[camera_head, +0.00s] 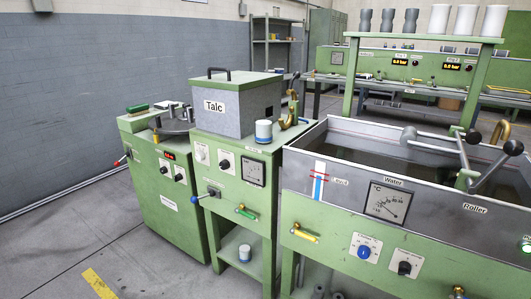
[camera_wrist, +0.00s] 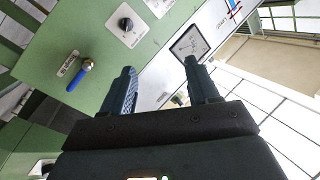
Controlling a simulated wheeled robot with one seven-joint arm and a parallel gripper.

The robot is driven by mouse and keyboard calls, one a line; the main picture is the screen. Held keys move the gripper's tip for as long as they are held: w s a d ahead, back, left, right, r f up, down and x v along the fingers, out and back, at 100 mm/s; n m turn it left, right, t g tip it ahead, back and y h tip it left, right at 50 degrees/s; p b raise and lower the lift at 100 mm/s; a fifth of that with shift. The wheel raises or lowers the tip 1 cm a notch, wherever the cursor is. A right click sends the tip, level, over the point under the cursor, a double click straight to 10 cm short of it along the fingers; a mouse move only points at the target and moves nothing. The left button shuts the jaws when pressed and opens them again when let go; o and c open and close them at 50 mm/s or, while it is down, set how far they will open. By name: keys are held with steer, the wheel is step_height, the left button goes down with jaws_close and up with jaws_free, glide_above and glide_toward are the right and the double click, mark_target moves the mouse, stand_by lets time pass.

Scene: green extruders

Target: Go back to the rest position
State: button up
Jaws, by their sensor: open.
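My gripper (camera_wrist: 160,88) shows in the wrist view, with its two dark fingers apart and nothing between them. It faces a green machine panel (camera_wrist: 95,50) with a blue-handled lever (camera_wrist: 80,77), a black knob (camera_wrist: 126,24) and a square dial gauge (camera_wrist: 189,44). The gap between the fingertips and the panel is hard to judge. In the head view neither my arm nor my gripper is in sight.
A green stand holds a grey Talc box (camera_head: 235,105) and a white-and-blue cup (camera_head: 264,131). To its right is a metal water tank (camera_head: 345,130) with roller handles (camera_head: 465,150). A green cabinet (camera_head: 165,185) stands left. The floor (camera_head: 55,240) at the left is open.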

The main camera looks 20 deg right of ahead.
steer(key=s+a+r+n+g+y+p, duration=0.1)
steer(key=s+a+r+n+y, duration=0.3)
steer(key=s+a+r, duration=0.3)
steer(key=s+a+r+n+y+p, duration=0.2)
steer(key=s+a+r+n+y, duration=0.2)
steer(key=s+r, duration=1)
steer(key=a+n, duration=0.3)
steer(key=a, duration=0.1)
steer(key=shift+s+n+g+p, duration=0.3)
steer(key=shift+s+g, duration=0.05)
steer(key=shift+g, duration=0.05)
